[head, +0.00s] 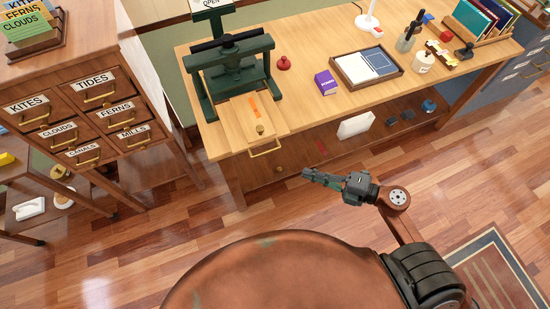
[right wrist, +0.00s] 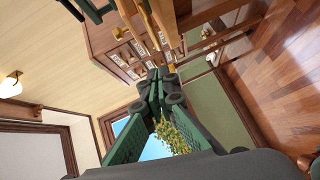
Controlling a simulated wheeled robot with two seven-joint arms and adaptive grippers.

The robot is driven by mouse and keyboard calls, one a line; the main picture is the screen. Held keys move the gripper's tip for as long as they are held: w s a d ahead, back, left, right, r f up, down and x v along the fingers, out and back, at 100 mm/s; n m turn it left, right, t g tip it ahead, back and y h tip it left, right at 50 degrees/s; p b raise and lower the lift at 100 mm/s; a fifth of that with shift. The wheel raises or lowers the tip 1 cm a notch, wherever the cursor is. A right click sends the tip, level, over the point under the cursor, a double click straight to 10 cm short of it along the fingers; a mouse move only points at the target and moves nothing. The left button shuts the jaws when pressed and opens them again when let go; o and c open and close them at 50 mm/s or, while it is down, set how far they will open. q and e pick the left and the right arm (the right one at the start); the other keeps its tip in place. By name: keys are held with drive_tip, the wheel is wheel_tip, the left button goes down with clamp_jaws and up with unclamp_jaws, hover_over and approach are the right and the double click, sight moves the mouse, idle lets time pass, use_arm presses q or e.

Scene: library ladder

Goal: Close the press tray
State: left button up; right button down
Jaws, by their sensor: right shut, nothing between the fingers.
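The press tray (head: 240,116) is a light wooden board that sticks out toward me from under the dark green book press (head: 229,70) on the table. It has a brass knob (head: 260,130) on top, an orange strip and a brass bar handle (head: 265,151) at its front, near the table edge. My right gripper (head: 305,173) is in front of the table, right of and nearer than the handle, apart from it. Its fingers are shut and empty, and they also show shut in the right wrist view (right wrist: 165,75). My left gripper is not in view.
The wooden table (head: 310,105) also bears a red stamp (head: 283,63), a purple box (head: 325,82) and a framed tray (head: 366,68) to the right of the press. A labelled drawer cabinet (head: 85,110) stands at the left. The floor before the table is clear.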

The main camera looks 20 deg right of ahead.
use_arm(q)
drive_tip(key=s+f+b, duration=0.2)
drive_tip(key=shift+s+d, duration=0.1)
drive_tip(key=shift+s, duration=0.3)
use_arm(e)
drive_tip(key=w+d+x, duration=0.1)
drive_tip(key=x, duration=1.1)
drive_tip(key=shift+w+a, duration=0.25)
drive_tip(key=shift+w, duration=0.1)
